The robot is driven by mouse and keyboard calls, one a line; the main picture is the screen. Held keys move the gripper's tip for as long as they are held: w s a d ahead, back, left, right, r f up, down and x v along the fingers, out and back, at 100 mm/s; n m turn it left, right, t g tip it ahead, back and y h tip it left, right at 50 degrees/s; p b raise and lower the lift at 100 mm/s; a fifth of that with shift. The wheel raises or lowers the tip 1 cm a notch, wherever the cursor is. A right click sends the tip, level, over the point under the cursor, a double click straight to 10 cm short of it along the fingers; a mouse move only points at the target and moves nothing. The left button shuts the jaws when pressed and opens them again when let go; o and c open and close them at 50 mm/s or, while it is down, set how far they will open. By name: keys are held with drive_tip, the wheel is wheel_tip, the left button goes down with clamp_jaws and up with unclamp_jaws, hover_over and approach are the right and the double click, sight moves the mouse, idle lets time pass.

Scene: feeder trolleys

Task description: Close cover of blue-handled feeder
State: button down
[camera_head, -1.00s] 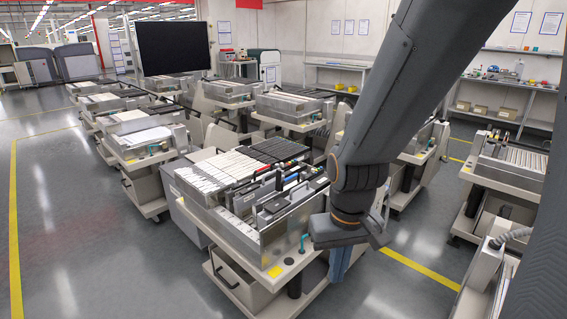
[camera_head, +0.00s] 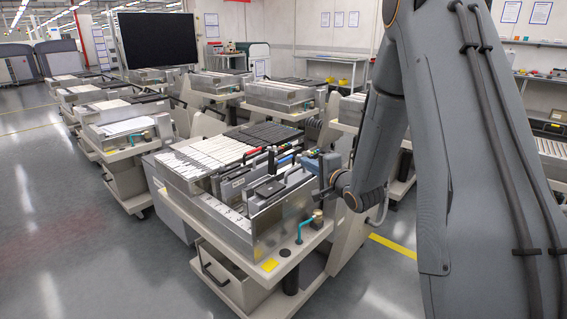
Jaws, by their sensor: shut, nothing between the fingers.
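The feeder with the blue handle (camera_head: 286,160) sits in the front feeder trolley (camera_head: 250,225), among feeders with red, green and black parts. Its cover is too small to make out, so I cannot tell how it stands. My arm's wrist hides part of the trolley's right side.
More loaded feeder trolleys (camera_head: 120,125) stand behind and to the left. A large black screen (camera_head: 157,40) rises at the back. A teal hook-shaped part (camera_head: 303,232) stands on the trolley's front ledge. The grey floor (camera_head: 60,230) at left is open.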

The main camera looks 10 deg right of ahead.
sight(273, 162)
drive_tip(key=w+a+m+y+p, duration=0.1)
drive_tip(key=w+a, duration=0.5)
drive_tip(key=w, duration=0.1)
drive_tip(key=shift+w+r+t, duration=0.2)
drive_tip(key=shift+w+t, duration=0.15)
drive_tip(key=shift+t, duration=0.05)
idle(0.3)
drive_tip(key=shift+s, duration=0.1)
idle(0.3)
